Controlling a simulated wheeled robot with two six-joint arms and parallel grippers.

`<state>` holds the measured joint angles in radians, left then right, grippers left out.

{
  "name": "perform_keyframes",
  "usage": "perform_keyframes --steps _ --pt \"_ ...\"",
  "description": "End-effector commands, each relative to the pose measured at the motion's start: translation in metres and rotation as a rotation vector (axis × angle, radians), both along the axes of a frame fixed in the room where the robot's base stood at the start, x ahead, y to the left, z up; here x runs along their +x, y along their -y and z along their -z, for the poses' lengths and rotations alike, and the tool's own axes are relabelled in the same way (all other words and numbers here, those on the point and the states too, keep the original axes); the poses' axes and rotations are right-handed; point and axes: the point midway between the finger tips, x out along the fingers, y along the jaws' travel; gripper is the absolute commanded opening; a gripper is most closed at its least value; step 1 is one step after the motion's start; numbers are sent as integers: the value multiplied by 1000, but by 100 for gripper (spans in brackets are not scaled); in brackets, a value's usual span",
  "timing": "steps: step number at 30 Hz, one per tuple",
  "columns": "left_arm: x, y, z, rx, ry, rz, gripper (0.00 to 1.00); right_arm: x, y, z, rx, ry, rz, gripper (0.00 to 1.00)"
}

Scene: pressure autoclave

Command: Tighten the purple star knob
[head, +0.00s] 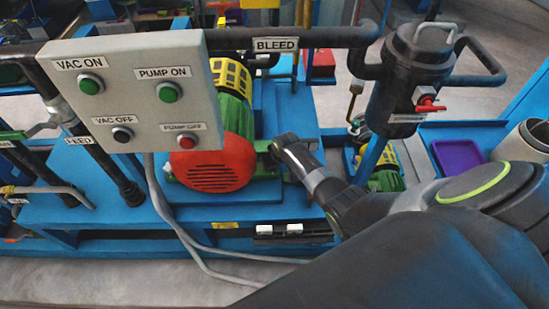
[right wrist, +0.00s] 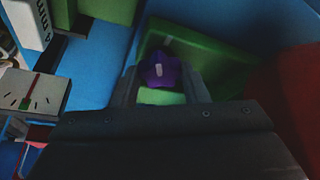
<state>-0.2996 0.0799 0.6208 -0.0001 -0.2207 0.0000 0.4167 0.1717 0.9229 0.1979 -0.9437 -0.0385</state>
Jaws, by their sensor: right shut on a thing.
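The purple star knob (right wrist: 160,70) shows in the right wrist view, with a short white mark on its face, in front of a green part (right wrist: 215,62). My right gripper (right wrist: 163,84) has one dark finger on each side of the knob and is shut on it. In the head view my right arm reaches in from the right, and the gripper (head: 270,152) is beside the red round motor cover (head: 215,163). The knob is hidden there. My left gripper is in neither view.
A grey control panel (head: 135,92) with labelled buttons stands left of the gripper. A black BLEED pipe (head: 325,37) runs above it to a black vessel (head: 406,90) with a red-handled valve. A purple tray (head: 458,156) lies on the right.

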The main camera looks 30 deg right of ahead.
Motion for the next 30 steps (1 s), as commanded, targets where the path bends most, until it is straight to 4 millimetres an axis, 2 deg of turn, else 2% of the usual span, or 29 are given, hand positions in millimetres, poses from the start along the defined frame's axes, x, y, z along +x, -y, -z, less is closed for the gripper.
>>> perform_keyframes --steps 12,29,30 --pt "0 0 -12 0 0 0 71 1 -2 -2 1 2 189 18" --pt "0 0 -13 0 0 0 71 1 -2 -1 0 2 215 18" --pt "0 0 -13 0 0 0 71 1 -2 -1 0 2 215 46"
